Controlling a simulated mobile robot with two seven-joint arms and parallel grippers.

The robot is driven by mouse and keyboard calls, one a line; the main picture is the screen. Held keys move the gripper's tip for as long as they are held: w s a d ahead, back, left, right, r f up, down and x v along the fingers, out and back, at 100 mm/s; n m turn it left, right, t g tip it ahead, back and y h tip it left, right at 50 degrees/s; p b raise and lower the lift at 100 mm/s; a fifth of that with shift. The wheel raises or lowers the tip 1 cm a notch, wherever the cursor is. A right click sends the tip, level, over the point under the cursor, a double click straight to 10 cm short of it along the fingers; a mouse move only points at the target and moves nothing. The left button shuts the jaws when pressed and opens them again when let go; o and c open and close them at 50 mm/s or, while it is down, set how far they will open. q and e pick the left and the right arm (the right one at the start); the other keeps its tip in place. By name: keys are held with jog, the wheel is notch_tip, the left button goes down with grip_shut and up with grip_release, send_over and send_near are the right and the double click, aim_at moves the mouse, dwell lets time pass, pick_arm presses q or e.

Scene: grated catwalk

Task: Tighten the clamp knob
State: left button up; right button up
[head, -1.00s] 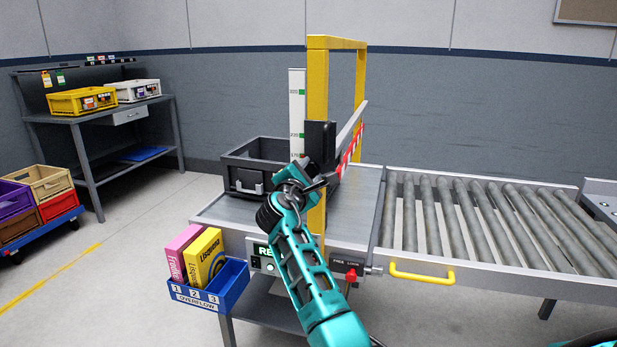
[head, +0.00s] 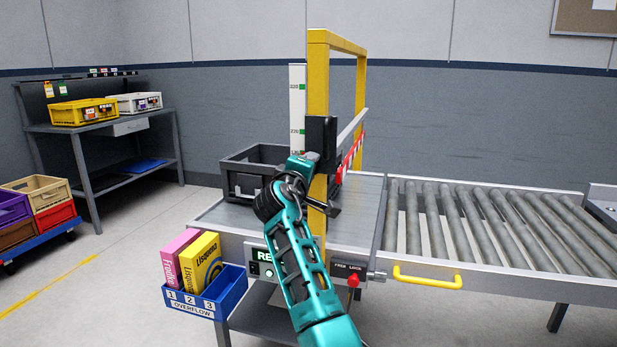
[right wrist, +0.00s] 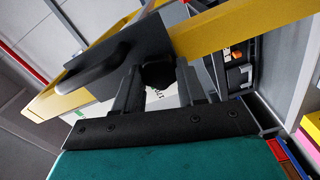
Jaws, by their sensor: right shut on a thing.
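The black clamp (head: 318,130) sits on the yellow upright (head: 318,75) of the gantry over the conveyor's left end. In the right wrist view the clamp's dark block (right wrist: 125,52) lies against the yellow post. My right gripper (head: 311,158) is at the clamp's lower part, its fingers mostly hidden in the head view. In the right wrist view its two fingers (right wrist: 160,84) are shut on a dark round knob (right wrist: 157,74), one finger on each side. How tight the knob is cannot be told. My left gripper is not in view.
A white height scale (head: 298,105) stands beside the upright, with a red-and-white striped bar (head: 352,155) behind. A dark grey crate (head: 240,180) is left of the arm. A blue overflow bin (head: 205,301) with two boxes hangs in front. Rollers (head: 480,220) extend right.

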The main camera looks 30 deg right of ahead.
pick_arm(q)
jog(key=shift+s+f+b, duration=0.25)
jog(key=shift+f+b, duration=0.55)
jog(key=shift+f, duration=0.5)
pick_arm(e)
jog(key=shift+m, duration=1.6)
jog(key=shift+r, duration=0.1)
jog(key=o, duration=1.1)
jog(key=shift+c, duration=0.2)
jog(key=shift+d, duration=0.1)
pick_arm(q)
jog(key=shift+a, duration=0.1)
pick_arm(e)
jog(key=shift+r, duration=0.1)
